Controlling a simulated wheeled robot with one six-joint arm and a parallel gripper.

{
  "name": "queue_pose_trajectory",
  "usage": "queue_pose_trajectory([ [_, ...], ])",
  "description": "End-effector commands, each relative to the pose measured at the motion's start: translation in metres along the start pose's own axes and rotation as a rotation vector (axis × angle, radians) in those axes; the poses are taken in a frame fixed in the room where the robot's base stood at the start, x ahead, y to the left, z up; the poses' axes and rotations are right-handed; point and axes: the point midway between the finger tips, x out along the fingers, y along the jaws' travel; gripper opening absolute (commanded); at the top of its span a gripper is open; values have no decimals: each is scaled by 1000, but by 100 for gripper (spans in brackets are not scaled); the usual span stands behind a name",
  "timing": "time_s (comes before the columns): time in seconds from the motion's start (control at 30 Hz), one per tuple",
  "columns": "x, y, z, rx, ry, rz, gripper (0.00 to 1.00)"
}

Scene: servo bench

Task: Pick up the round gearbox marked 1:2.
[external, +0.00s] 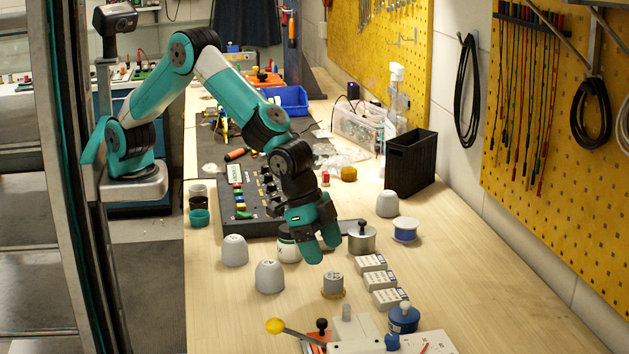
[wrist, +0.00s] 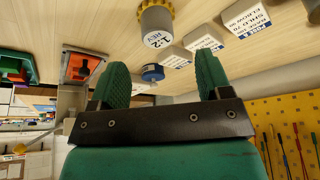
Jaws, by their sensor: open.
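The round gearbox marked 1:2 is a small grey cylinder with a yellow toothed ring and a white label. It stands upright on the bench in the external view (external: 333,282). In the wrist view the gearbox (wrist: 156,26) is near the top middle, and its label reads "1:2 REV". My gripper (external: 319,240) is above the bench, a little behind and left of the gearbox, apart from it. In the wrist view my gripper (wrist: 163,74) shows two green fingers spread wide with nothing held between them.
White labelled boxes (external: 378,281) line up right of the gearbox. A blue round container (external: 403,319) and an orange-red tray are nearer the camera. Grey caps (external: 269,276) stand left. A metal pot (external: 362,240) stands behind. Bare wood surrounds the gearbox's left side.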

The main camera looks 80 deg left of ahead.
Motion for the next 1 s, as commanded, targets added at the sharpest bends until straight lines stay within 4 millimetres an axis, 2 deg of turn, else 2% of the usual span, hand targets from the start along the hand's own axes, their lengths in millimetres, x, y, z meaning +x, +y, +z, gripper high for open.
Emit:
queue_pose_trajectory([
  [0.1,15,0,0,0,-2,0,71],
  [0.33,31,1,-1,0,-3,-1,71],
  [0.6,68,4,-1,-1,-2,-1,71],
  [0.87,73,4,-1,-1,1,0,71],
  [0.93,73,4,-1,-1,1,0,60],
  [1.0,73,4,-1,-1,1,0,44],
])
